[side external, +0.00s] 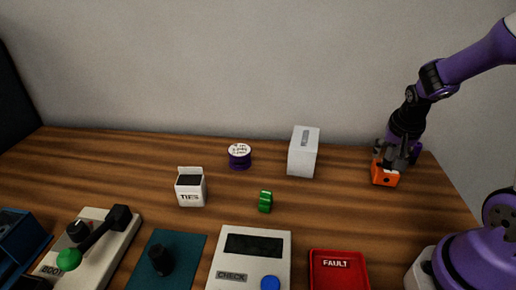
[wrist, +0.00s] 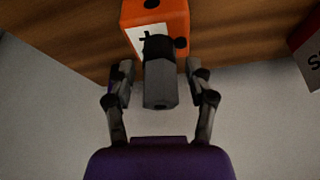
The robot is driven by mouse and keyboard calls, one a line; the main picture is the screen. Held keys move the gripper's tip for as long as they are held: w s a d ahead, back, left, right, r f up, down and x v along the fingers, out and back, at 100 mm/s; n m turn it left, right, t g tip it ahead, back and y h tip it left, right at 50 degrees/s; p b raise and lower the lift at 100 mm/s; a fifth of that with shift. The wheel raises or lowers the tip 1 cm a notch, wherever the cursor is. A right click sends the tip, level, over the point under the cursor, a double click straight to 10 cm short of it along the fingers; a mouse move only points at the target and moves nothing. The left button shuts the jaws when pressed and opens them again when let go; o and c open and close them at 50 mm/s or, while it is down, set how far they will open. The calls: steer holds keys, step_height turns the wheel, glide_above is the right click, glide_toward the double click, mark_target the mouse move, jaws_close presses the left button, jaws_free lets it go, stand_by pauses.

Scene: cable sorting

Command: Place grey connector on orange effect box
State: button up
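The orange effect box (side external: 385,176) stands at the right end of the table. In the wrist view the orange box (wrist: 176,14) is at the top, with a white label and dark knobs. The dark grey connector (wrist: 161,85) is at the box, between my fingers, and overlaps the label in the picture. My gripper (wrist: 160,72) has a finger on each side of the connector, with a visible gap on both sides. In the side view my gripper (side external: 397,156) is right at the top of the box. The connector cannot be made out clearly there.
A white box (side external: 303,153) stands left of the orange box. A purple spool (side external: 239,157), a TIES box (side external: 190,188) and a green piece (side external: 265,201) are farther left. A CHECK device (side external: 252,255) and red FAULT tray (side external: 338,277) are in front. Bare table surrounds the orange box's left side.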

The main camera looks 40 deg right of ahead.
steer(key=v, duration=1.2)
steer(key=s+a+r+n+t+y, duration=0.1)
steer(key=a+n+t+y, duration=0.2)
steer(key=a+n, duration=0.9)
steer(key=shift+a+r+y, duration=0.3)
steer(key=shift+a+y, duration=0.2)
steer(key=shift+a, duration=0.65)
